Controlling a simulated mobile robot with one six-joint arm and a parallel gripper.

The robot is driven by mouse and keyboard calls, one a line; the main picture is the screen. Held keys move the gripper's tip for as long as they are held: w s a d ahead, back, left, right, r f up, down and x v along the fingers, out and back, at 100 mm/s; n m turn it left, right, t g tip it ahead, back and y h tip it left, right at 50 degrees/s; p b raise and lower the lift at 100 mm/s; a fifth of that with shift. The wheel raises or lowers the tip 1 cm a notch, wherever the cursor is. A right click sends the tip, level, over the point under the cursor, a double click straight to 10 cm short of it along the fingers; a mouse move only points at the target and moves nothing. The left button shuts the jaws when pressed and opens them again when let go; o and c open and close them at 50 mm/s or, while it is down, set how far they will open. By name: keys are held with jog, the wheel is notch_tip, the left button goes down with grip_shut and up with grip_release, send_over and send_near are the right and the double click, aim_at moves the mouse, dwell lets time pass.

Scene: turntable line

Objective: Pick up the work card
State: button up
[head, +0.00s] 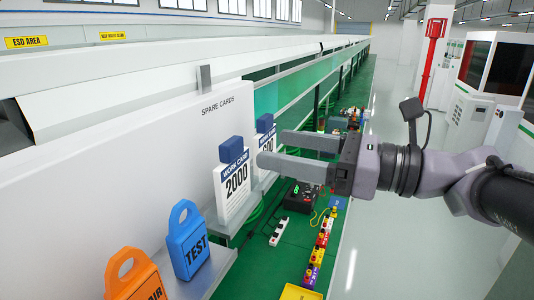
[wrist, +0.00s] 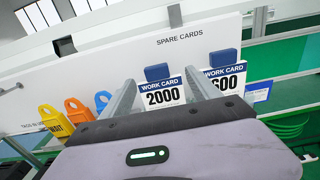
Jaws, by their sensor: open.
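The other card, reading "600" (wrist: 229,79), is right of the right finger. Contact with either card cannot be told.
A yellow "WAIT" tag (wrist: 55,121) shows in the wrist view. A white back panel (head: 100,150) rises behind the shelf. Green bench surface lies below right.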

aim_at(237, 146)
jog(key=p+x, duration=0.1)
jog(key=x, duration=0.2)
jog(key=p+x, duration=0.1)
jog(key=x, duration=0.4)
jog(key=shift+s+a+f+p, duration=0.15)
jog(key=shift+s+a+p, duration=0.15)
jog(key=shift+a+p, duration=0.15)
jog(key=shift+w+a+f, duration=0.15)
jog(key=shift+a, duration=0.25)
jog(key=shift+d, duration=0.2)
jog(key=c, duration=0.4)
grip_shut()
